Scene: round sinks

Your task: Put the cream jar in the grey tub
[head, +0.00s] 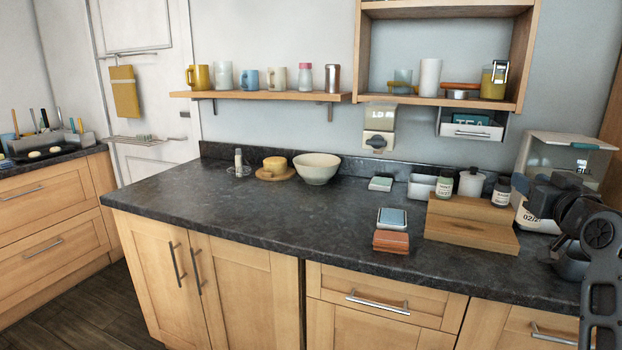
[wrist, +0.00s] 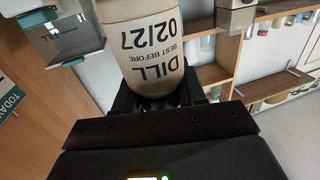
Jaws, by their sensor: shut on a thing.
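My gripper (head: 548,200) is at the far right of the head view, shut on a cream jar (head: 530,218). In the wrist view the cream jar (wrist: 150,50) fills the top middle between my dark fingers (wrist: 158,98). Its label reads "DILL, best before 02/27", upside down there; the far end is cut off. In the head view part of the jar is hidden behind my gripper. A small, pale grey open tub (head: 419,192) stands on the counter behind the wooden step, left of my gripper. Its inside is barely visible.
A wooden step (head: 465,232) bears small jars (head: 501,192); a white canister (head: 471,183) stands behind. Coasters (head: 391,241) and a bowl (head: 317,170) are to the left. A clear-sided bin (head: 565,152) stands behind my gripper. The counter's left half (head: 210,200) is mostly clear.

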